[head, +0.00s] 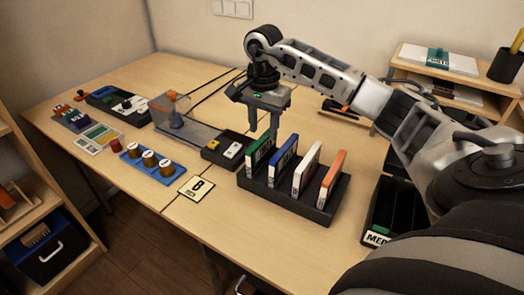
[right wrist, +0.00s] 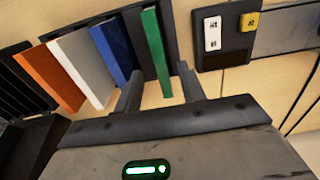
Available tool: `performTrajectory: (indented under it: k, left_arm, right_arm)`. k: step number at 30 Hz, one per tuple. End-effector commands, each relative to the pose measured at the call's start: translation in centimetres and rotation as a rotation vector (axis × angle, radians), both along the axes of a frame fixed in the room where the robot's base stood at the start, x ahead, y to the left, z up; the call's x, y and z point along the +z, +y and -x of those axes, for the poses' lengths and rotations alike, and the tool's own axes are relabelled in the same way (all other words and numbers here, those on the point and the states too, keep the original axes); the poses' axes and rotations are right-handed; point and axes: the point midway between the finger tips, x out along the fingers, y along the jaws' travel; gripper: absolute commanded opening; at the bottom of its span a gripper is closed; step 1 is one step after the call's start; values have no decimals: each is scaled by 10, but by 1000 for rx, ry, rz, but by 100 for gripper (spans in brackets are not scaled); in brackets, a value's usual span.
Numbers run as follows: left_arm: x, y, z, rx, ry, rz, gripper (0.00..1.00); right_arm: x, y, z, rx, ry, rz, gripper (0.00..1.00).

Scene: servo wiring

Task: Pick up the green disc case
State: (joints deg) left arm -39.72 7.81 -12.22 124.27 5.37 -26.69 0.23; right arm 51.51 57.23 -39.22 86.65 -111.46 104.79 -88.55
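The green disc case (head: 260,155) stands upright at the left end of a black slotted rack (head: 292,197), and it also shows in the right wrist view (right wrist: 156,52). Blue (head: 283,166), white (head: 307,170) and orange (head: 332,180) cases stand to its right in the rack in the head view. My right gripper (head: 264,130) is open and empty, pointing down at the green case's far side. In the right wrist view its two fingers (right wrist: 158,80) lie either side of the green case's near end, with gaps. My left gripper is not in view.
A black box with white and yellow switches (head: 223,150) stands close left of the rack. A labelled black tray (head: 378,236) is at the right.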

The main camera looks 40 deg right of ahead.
Motion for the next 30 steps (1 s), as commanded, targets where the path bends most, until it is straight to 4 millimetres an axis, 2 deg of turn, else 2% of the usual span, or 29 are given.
performTrajectory:
  k: [3,8,17,20,21,22,30]
  left_arm:
    - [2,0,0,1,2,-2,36]
    - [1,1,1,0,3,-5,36]
    - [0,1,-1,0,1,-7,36]
    - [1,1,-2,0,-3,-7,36]
    - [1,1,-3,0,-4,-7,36]
    - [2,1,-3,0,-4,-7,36]
    - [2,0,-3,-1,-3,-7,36]
  right_arm:
    - [-19,5,1,2,6,-2,40]
    - [-40,5,0,0,3,-2,40]
    - [-45,5,0,0,0,-1,40]
    - [-45,5,0,0,0,-1,15]
    - [-45,5,0,0,0,-1,4]
    - [-45,5,0,0,0,-1,0]
    - [-44,4,0,0,-1,-1,0]
